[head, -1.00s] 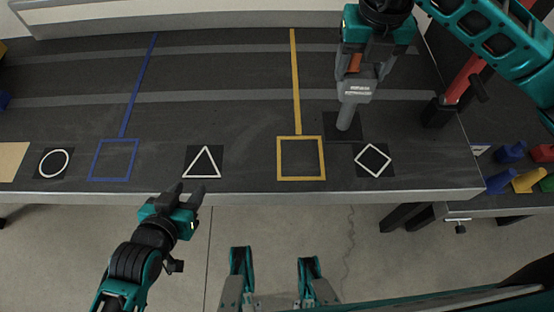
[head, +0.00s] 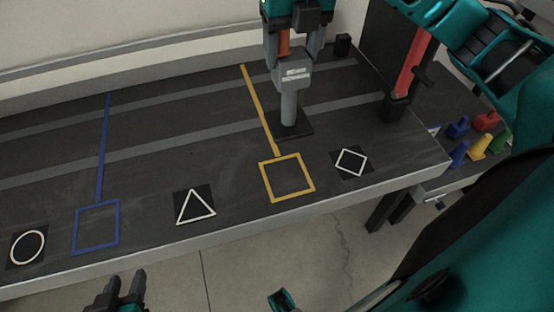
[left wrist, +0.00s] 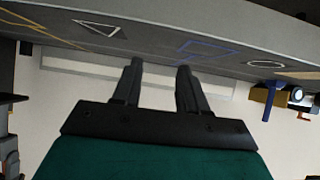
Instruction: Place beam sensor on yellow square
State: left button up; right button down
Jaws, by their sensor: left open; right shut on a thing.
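The beam sensor (head: 289,88) is a grey upright post with a wider labelled head, an orange part on top and a flat dark base plate. My right gripper (head: 292,48) is shut on its upper part. In the head view the base appears over the dark table, behind the yellow square and beside the yellow line; I cannot tell whether it touches the table. The yellow square (head: 263,182) is an empty outline near the table's front edge. My left gripper (head: 125,286) is open and empty in front of the table edge; its fingers also show in the left wrist view (left wrist: 157,85).
On the dark table (head: 150,143) are a blue square outline (head: 119,226), a white triangle (head: 195,206), a diamond (head: 351,161) and a circle (head: 27,247). A red post (head: 411,65) stands at the right. Coloured objects (head: 480,146) sit on a side table.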

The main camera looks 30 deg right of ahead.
aim_at(290, 112)
notch_tip(290, 112, down, 14)
jog(key=shift+d+f+b, duration=0.1)
jog(key=shift+b, duration=1.1)
notch_tip(290, 112, down, 5)
jog(key=shift+f+b, duration=0.1)
jog(key=shift+b, duration=0.3)
pick_arm(q)
jog(key=shift+w+d+f, duration=0.1)
jog(key=shift+d+f, duration=0.1)
jog(key=shift+f, duration=0.4)
jog(key=shift+d+f, duration=0.15)
jog(key=shift+f, duration=0.45)
pick_arm(e)
jog(key=shift+f, duration=0.1)
pick_arm(q)
jog(key=shift+f, duration=0.1)
pick_arm(e)
jog(key=shift+f, duration=0.1)
jog(key=c, duration=0.7)
grip_release()
jog(key=shift+f, duration=0.15)
jog(key=o, duration=0.5)
